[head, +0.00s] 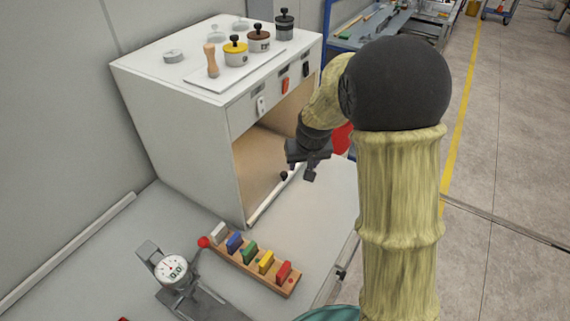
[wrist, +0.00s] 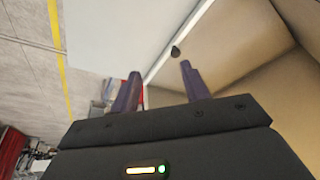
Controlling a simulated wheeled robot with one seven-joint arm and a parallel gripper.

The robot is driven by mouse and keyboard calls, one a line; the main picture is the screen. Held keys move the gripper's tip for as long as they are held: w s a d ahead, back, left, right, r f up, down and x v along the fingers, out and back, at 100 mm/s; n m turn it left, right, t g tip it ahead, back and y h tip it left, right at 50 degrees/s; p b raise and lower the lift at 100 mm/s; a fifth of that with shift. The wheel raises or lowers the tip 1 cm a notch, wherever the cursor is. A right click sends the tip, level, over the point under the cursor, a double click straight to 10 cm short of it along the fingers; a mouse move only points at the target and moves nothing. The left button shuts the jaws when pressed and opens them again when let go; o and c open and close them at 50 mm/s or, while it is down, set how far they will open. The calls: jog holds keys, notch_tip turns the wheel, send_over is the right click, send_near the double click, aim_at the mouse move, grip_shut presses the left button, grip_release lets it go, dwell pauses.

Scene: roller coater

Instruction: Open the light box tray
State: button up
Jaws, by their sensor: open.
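The light box (head: 190,120) is a white cabinet with an open front on the left of the head view. Its tray (head: 264,202) shows as a pale front edge low in the opening, with a small black knob (head: 284,175) on it. In the wrist view, the tray edge (wrist: 196,24) runs diagonally and the knob (wrist: 175,52) lies just beyond the fingertips. My gripper (head: 305,170) is open and empty, in front of the opening near the knob. Its two dark fingers also show in the wrist view (wrist: 160,70). I see no contact with the knob.
Jars and a wooden-handled tool stand on the box's top (head: 150,75). A dial gauge (head: 172,270) and a wooden block with several coloured pieces (head: 252,262) sit on the table left of the tray. The table (head: 325,205) before the opening is clear.

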jog(key=shift+n, duration=0.3)
jog(key=w+a, duration=0.2)
jog(key=w, duration=0.1)
jog(key=w+a, duration=0.1)
jog(key=shift+w+a+r+p, duration=0.3)
jog(key=shift+a+p, duration=0.05)
jog(key=shift+f, duration=0.1)
jog(key=b, duration=0.9)
send_near(284, 173)
jog(key=x, duration=0.8)
jog(key=shift+f, duration=0.3)
jog(key=shift+c, duration=0.3)
grip_shut()
